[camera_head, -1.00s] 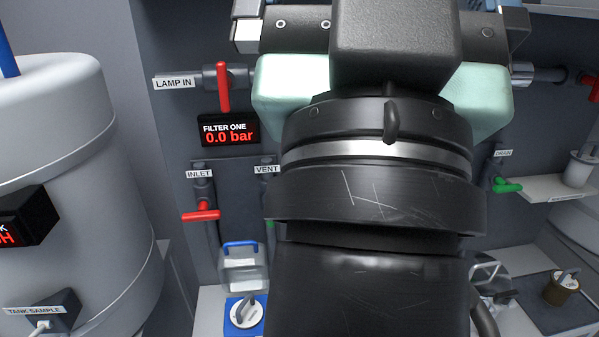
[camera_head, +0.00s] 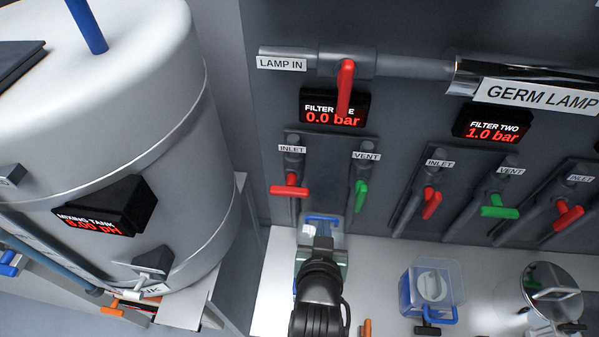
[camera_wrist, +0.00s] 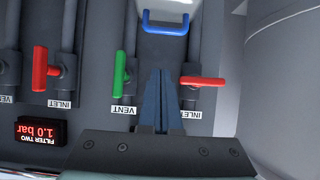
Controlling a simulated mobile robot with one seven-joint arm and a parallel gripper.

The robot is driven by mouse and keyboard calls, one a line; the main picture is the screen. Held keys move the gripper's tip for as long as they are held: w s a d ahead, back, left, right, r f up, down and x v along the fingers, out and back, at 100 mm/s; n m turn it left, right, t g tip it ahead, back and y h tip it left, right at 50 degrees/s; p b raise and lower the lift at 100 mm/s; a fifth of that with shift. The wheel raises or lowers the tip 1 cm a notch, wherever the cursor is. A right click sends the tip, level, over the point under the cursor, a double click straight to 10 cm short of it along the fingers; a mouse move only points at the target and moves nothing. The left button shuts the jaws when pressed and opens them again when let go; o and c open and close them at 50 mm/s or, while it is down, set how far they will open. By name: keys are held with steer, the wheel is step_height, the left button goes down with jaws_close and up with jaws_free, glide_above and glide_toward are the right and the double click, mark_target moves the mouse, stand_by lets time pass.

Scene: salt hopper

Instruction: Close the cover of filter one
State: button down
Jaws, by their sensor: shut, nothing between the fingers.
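Filter one's clear cover (camera_head: 308,234) with its blue handle (camera_head: 322,218) stands raised, below the filter one display (camera_head: 333,108), which reads 0.0 bar. The cover's blue handle also shows at the top of the wrist view (camera_wrist: 166,28). My gripper (camera_wrist: 160,73) is shut and empty, its fingers pointing toward the handle, apart from it in the picture. In the head view my wrist and arm hide filter one's body and my fingertips. Filter one's inlet lever (camera_head: 290,190) is red and crosswise; its vent lever (camera_head: 361,196) is green and roughly upright.
Filter two's clear blue-framed housing (camera_head: 455,285) stands to the right on the white counter (camera_head: 385,262). A steel vessel (camera_head: 553,290) is farther right. The large mixing tank (camera_head: 140,160) bounds the left. A red lamp-in lever (camera_head: 346,85) hangs above.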

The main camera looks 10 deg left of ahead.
steer(key=f, duration=0.2)
steer(key=p, duration=0.1)
glide_above(322, 214)
steer(key=s, duration=0.3)
steer(key=shift+g, duration=0.3)
steer(key=f, duration=0.5)
steer(key=shift+s, duration=0.2)
steer(key=shift+w, duration=0.15)
steer(key=shift+f, duration=0.15)
steer(key=shift+f+b, duration=0.1)
steer(key=shift+b, duration=0.3)
